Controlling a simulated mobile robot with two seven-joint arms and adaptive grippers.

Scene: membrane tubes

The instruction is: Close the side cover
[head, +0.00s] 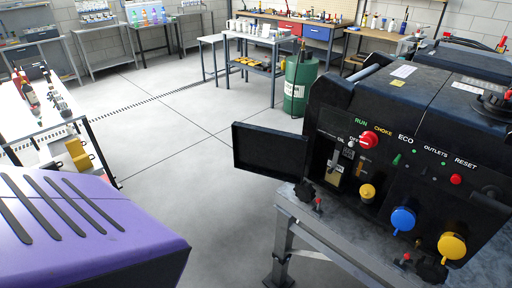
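The side cover (270,148) is a flat black panel with a raised rim. It stands swung open to the left of a black generator (425,130), joined at the generator's left edge. The generator's front panel has labels RUN, CHOKE, ECO, OUTLETS and RESET, with a red knob (368,140), a blue cap (402,219) and yellow caps (452,245). Beside the cover's hinge edge is a recess (335,172) with a light metallic part inside. Neither of my grippers is in view.
The generator sits on a grey metal stand (300,225). A green drum (300,85) stands behind the cover. A workbench (28,125) with tools is at left, and more benches line the back wall. The grey floor (195,120) left of the cover is clear.

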